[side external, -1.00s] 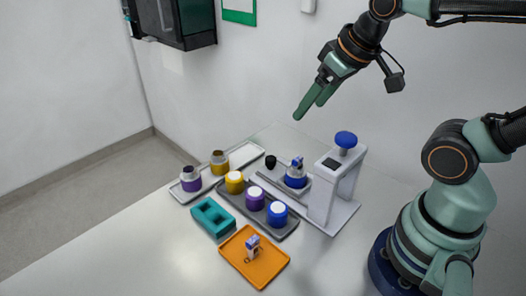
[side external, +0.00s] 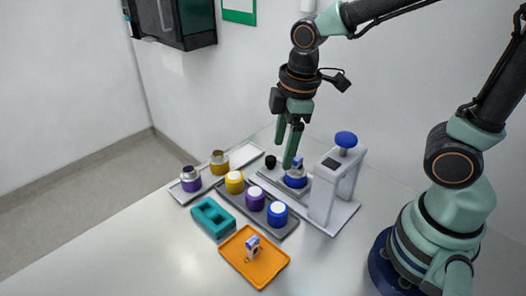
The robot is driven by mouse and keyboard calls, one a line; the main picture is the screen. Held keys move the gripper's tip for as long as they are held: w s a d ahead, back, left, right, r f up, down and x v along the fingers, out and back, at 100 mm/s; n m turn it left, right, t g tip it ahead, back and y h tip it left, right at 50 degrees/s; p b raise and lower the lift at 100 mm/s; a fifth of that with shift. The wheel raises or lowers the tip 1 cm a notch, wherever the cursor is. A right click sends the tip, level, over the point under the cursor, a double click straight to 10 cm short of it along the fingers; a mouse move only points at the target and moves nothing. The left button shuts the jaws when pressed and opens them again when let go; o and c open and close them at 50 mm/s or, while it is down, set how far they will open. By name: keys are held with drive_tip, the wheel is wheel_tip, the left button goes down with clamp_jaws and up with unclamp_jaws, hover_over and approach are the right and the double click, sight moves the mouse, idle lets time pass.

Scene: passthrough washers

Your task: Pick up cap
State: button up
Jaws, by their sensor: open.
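I cannot tell which piece the task calls the cap. My gripper (side external: 285,156) points down with its green fingers apart and empty. In the picture its fingertips are just above a blue-based metallic part (side external: 296,181) on the press plate, and one finger is near that part's top. A small black piece (side external: 270,162) lies just left of the fingers.
A white press (side external: 322,200) with a blue knob (side external: 346,139) stands right of the gripper. A teal block (side external: 212,218) and an orange tray (side external: 232,265) are in front. The front-left table is clear.

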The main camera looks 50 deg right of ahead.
sight(277, 208)
drive_tip(key=a+f+n, duration=0.1)
drive_tip(key=f, duration=0.2)
drive_tip(key=a+f+n+g, duration=0.1)
drive_tip(key=f+n, duration=0.1)
drive_tip(key=f, duration=0.2)
drive_tip(key=f+n, duration=0.1)
drive_tip(key=f, duration=0.2)
drive_tip(key=shift+s+a+f+n+g, duration=0.3)
drive_tip(key=shift+a+f+n, duration=0.1)
drive_tip(key=f, duration=0.3)
drive_tip(key=shift+s+d+f, duration=0.2)
drive_tip(key=shift+s+f, duration=0.05)
drive_tip(key=shift+f, duration=0.8)
drive_tip(key=c, duration=1.1)
drive_tip(key=shift+o, duration=0.2)
drive_tip(key=shift+r, duration=0.15)
